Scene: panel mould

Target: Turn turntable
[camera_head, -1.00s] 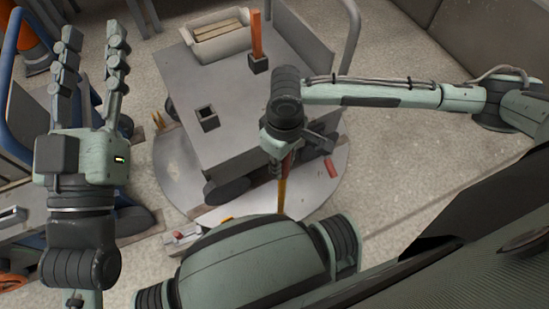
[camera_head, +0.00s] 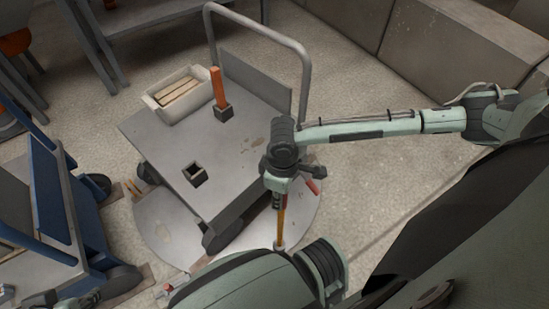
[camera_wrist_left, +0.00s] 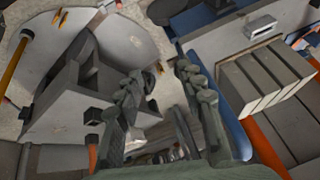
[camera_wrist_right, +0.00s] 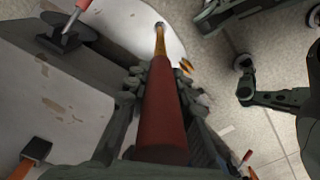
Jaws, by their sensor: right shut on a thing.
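The turntable is a pale round plate (camera_head: 152,232) on the floor, partly hidden under a grey flat cart; it also shows in the left wrist view (camera_wrist_left: 140,38). A slim red and yellow bar (camera_head: 281,226) stands up near its rim. My right gripper (camera_head: 279,188) is shut around the bar's red part (camera_wrist_right: 163,120), whose yellow lower end reaches down to the plate. My left gripper (camera_wrist_left: 157,75) is open and empty in the left wrist view, with the cart and plate beyond its fingers.
The grey cart (camera_head: 225,150) carries a white bin (camera_head: 160,108) of wooden bars, an orange post (camera_head: 217,86) in a black socket and an empty socket (camera_head: 195,174). A blue cart (camera_head: 55,200) stands left. A low wall (camera_head: 430,60) runs behind. Floor right of the plate is clear.

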